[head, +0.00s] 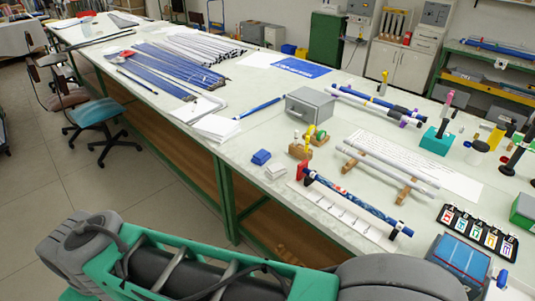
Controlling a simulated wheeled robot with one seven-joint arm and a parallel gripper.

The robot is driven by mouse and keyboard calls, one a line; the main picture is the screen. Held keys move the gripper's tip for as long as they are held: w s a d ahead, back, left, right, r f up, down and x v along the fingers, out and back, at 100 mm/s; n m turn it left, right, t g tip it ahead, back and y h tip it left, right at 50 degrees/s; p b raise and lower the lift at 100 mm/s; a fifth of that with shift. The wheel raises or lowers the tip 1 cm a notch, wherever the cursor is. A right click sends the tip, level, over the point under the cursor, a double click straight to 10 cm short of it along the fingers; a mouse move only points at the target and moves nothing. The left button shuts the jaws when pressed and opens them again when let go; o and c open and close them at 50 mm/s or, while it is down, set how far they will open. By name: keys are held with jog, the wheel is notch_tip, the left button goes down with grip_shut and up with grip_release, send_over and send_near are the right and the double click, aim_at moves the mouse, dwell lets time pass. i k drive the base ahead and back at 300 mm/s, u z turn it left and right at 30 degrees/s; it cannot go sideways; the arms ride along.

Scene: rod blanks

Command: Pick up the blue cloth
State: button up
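A small folded blue cloth (261,157) lies on the pale worktop, near its front edge, left of the wooden block with small bottles. A folded white cloth (276,171) lies just to its right and nearer me. Nothing covers the blue cloth. My green and grey arm crosses the bottom of the head view, apart from the cloth. My gripper's fingers are not in view.
The worktop (238,147) is bare left of the cloth. A grey metal box (310,105) stands behind it. A wooden block (300,152) with small bottles and a blue-patterned rod (355,200) on supports are to the right. White papers (216,128) lie to the left.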

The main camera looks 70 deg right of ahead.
aim_at(262, 156)
jog(key=z, duration=0.9)
jog(key=i, duration=1.1)
jog(key=z, duration=0.95)
jog(key=i, duration=0.55)
jog(key=z, duration=0.15)
